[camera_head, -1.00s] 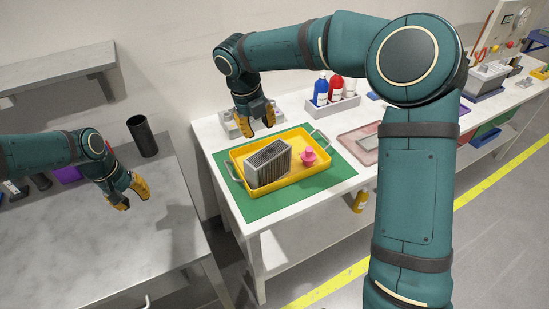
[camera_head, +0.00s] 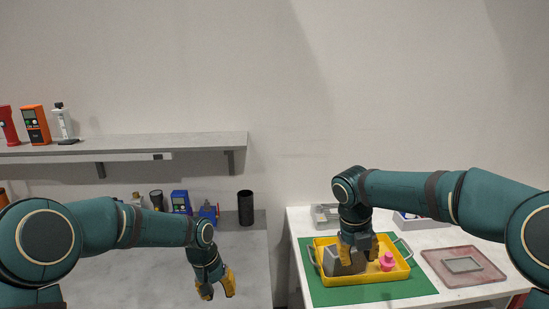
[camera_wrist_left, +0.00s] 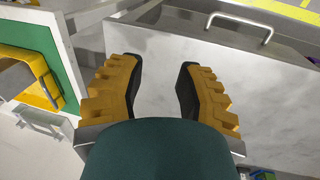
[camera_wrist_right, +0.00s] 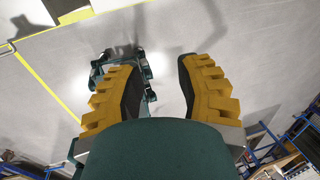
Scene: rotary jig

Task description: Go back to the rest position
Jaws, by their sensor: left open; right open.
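My left gripper (camera_head: 214,287) hangs open in front of the grey metal bench at the left of the head view. In the left wrist view its yellow fingers (camera_wrist_left: 155,95) are apart with nothing between them. My right gripper (camera_head: 359,246) is open and covers part of the yellow tray (camera_head: 397,273) in the head view. The tray holds a grey box-like part (camera_head: 333,262), partly hidden, and a pink knobbed piece (camera_head: 387,262).
The tray lies on a green mat (camera_head: 325,295) on a white table. A reddish flat tray (camera_head: 430,262) is to its right. A black cylinder (camera_head: 245,207) and small tools stand at the back of the grey bench (camera_head: 255,245). A wall shelf (camera_head: 200,144) is above.

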